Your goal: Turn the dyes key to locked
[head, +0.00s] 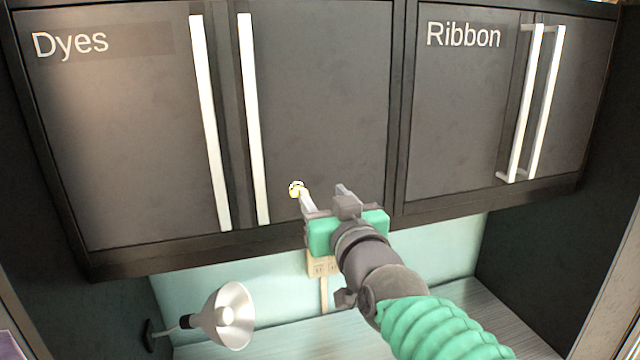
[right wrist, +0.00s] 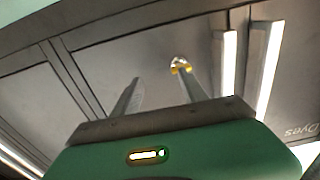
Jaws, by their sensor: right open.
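The Dyes cabinet (head: 130,130) is dark with two doors and two long white handles, both doors shut. A small gold key (head: 296,188) sits in the right-hand door, low and to the right of the handles. My right gripper (head: 322,192) is open just below and right of the key. In the head view its left finger's tip overlaps the key's edge. In the right wrist view the key (right wrist: 180,66) shows at the tip of the right-hand finger, not midway between the fingers. I cannot tell whether they touch. The key's turn angle is too small to read. My left gripper is out of view.
The Ribbon cabinet (head: 465,110), with white handles, adjoins on the right. Below are a pale wall, an outlet (head: 322,265), a lamp (head: 230,315) at lower left and a counter (head: 290,340). The space in front of the Dyes doors is clear except for my right arm.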

